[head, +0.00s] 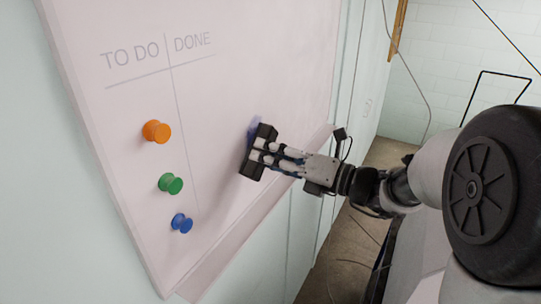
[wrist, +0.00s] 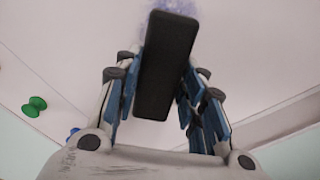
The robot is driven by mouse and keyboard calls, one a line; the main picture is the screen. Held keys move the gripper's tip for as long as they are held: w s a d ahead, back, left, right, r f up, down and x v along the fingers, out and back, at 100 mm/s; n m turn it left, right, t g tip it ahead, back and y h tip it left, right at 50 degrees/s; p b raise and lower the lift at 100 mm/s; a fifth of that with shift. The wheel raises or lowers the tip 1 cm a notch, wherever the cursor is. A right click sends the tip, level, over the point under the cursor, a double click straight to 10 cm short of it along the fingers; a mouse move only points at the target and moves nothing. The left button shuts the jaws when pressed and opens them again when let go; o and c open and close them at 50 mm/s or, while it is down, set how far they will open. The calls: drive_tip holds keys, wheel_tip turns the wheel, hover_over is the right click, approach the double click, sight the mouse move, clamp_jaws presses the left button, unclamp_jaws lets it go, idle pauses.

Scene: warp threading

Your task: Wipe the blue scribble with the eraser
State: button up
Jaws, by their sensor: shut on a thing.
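My gripper (head: 270,155) is shut on a black block-shaped eraser (head: 254,165), held at the whiteboard (head: 245,45). The wrist view shows the eraser (wrist: 166,65) between the blue-padded fingers of my gripper (wrist: 160,90). The blue scribble (head: 253,130) shows as a small smudge just above the eraser in the head view. In the wrist view, bits of the scribble (wrist: 175,6) show at the eraser's far end and beside it. The eraser hides part of the scribble. I cannot tell if the eraser touches the board.
An orange magnet (head: 157,131), a green magnet (head: 171,183) and a blue magnet (head: 181,223) sit on the board's left part, under "TO DO" and "DONE" lettering. A ledge (head: 240,225) runs along the board's lower edge. The upper right board is clear.

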drive_tip(key=shift+x, duration=0.9)
drive_tip(key=shift+d, duration=0.1)
drive_tip(key=shift+w+d+p, duration=0.5)
drive_tip(key=shift+w+p, duration=0.05)
drive_tip(key=shift+w, duration=0.25)
drive_tip(key=shift+w+d+p, duration=0.55)
drive_tip(key=shift+w, duration=0.2)
drive_tip(key=shift+w+d+r+p, duration=1)
drive_tip(key=shift+w+p, duration=0.65)
drive_tip(key=shift+p, duration=0.3)
drive_tip(key=shift+s+a+f, duration=0.1)
drive_tip(key=shift+s+a, duration=0.65)
drive_tip(key=shift+s, duration=0.35)
drive_tip(key=shift+s+a+r, duration=0.1)
drive_tip(key=shift+s+a, duration=0.6)
drive_tip(key=shift+s, duration=0.35)
drive_tip(key=shift+s+a+f, duration=0.1)
drive_tip(key=shift+s+a, duration=0.65)
drive_tip(key=shift+s, duration=0.35)
drive_tip(key=shift+r+p, duration=0.95)
drive_tip(key=shift+w+d+f+p, duration=0.1)
drive_tip(key=shift+w+d+p, duration=0.5)
drive_tip(key=shift+w, duration=0.5)
drive_tip(key=shift+w+d+r+p, duration=0.1)
drive_tip(key=shift+w+d+p, duration=0.15)
drive_tip(key=shift+w+d, duration=0.7)
drive_tip(key=shift+w+d+f+p, duration=0.1)
drive_tip(key=shift+w+d+p, duration=0.45)
drive_tip(key=shift+w, duration=0.65)
